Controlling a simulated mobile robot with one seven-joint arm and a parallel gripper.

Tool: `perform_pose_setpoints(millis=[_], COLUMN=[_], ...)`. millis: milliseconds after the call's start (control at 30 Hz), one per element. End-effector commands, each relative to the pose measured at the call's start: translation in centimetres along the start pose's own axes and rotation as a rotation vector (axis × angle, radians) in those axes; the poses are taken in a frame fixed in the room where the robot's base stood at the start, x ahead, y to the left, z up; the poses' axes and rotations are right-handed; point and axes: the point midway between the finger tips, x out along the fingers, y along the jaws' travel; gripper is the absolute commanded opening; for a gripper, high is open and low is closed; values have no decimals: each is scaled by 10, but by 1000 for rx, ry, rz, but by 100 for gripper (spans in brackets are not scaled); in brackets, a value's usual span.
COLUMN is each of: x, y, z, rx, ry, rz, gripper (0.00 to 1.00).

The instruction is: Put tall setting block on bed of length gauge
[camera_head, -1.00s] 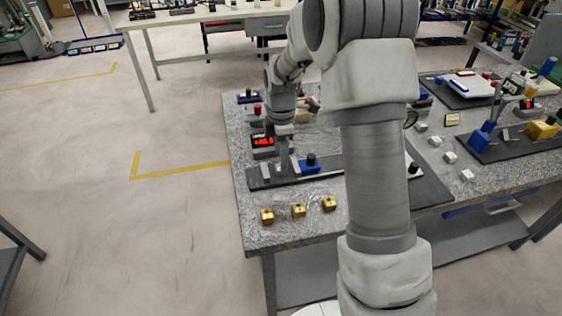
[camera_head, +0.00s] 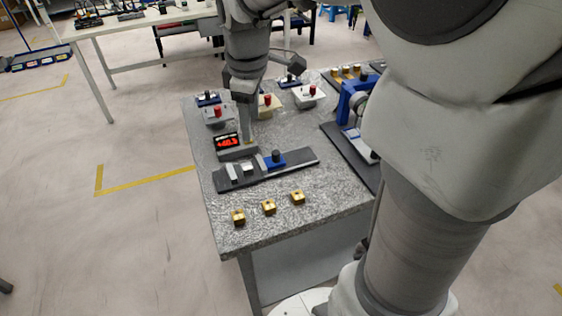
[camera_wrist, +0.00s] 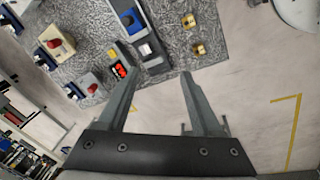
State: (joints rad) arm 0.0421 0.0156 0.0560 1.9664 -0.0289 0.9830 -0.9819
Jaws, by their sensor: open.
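The length gauge has a dark flat bed (camera_head: 300,161) on the near part of the speckled table, with a blue carriage (camera_head: 276,160) and a red-lit display (camera_head: 228,142) behind it. A small silver block (camera_head: 247,167), apparently the tall setting block, stands on the bed left of the carriage, beside a grey end piece (camera_head: 232,173). It also shows on the bed in the wrist view (camera_wrist: 145,48). My gripper (camera_head: 248,118) is above and behind the gauge, clear of the block. In the wrist view my gripper (camera_wrist: 159,77) is open, with nothing between its fingers.
Several brass blocks (camera_head: 269,207) line the table's front edge. Fixtures with red knobs (camera_head: 216,112) stand behind the gauge, and a blue-framed device (camera_head: 352,100) stands to the right. Floor left of the table is clear.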

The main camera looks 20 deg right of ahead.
Motion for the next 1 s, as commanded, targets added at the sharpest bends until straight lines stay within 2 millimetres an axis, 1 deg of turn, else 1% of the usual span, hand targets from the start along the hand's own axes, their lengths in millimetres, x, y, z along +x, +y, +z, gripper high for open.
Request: perform_pose_setpoints(millis=[33, 100, 200, 300, 433, 600, 700, 800, 1000], x=[-14, -27, -42, -53, -61, -62, -60, -59, -58], y=[-12, -27, -50, -72, -101, -129, -139, -143, -144], z=[8, 18, 31, 46, 65, 83, 89, 91, 92], rx=[73, 182, 336, 490, 689, 891, 963, 999, 1009], ry=[16, 38, 75, 119, 182, 254, 281, 295, 298], rz=[26, 52, 85, 113, 138, 147, 145, 143, 140], gripper=[67, 67, 67, 67, 67, 67, 67, 67, 67])
